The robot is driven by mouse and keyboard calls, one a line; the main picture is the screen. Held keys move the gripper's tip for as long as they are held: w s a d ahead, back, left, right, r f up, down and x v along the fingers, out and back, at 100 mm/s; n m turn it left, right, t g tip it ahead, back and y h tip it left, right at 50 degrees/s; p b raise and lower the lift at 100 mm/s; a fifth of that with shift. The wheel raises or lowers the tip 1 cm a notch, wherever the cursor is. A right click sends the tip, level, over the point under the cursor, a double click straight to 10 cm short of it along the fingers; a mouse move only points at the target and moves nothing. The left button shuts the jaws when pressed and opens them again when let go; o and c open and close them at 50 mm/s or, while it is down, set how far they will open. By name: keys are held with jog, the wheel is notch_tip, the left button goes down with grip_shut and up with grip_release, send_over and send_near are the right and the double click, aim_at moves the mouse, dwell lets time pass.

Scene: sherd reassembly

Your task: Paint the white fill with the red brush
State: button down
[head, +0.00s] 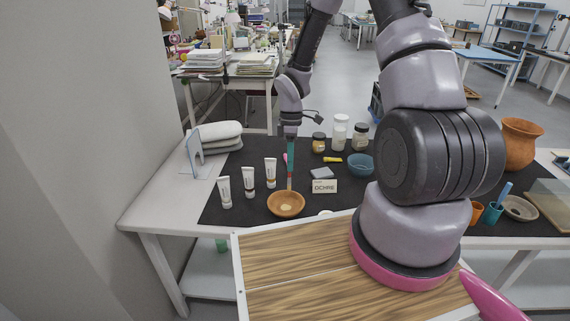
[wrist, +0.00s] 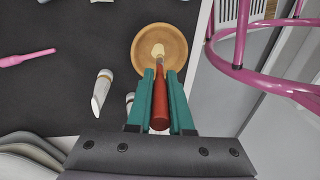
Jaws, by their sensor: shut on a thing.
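My gripper (head: 290,158) points straight down over the left part of the black mat. Its teal fingers (wrist: 162,98) are shut on the red brush (wrist: 160,108), which hangs upright with its bristles down. The brush (head: 290,178) reaches down to the shallow wooden bowl (head: 286,197). In the wrist view its pale tip lies over the bowl (wrist: 142,42); I cannot tell whether it touches the pale patch inside. A terracotta pot (head: 521,143) stands at the right. I cannot make out white fill on it.
Several white tubes (head: 248,182) stand close left of the bowl. An OCHRE card (head: 324,186), a blue bowl (head: 360,165) and jars (head: 340,132) are to the right and behind. Folded towels (head: 218,135) lie at the left. A pink stool frame (wrist: 240,45) shows beside the table.

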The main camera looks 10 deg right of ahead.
jog(key=shift+d+r, duration=0.25)
jog(key=shift+d, duration=0.6)
jog(key=shift+d+r, duration=0.25)
jog(key=shift+d, duration=0.55)
jog(key=shift+d+r, duration=0.25)
jog(key=shift+d, duration=0.6)
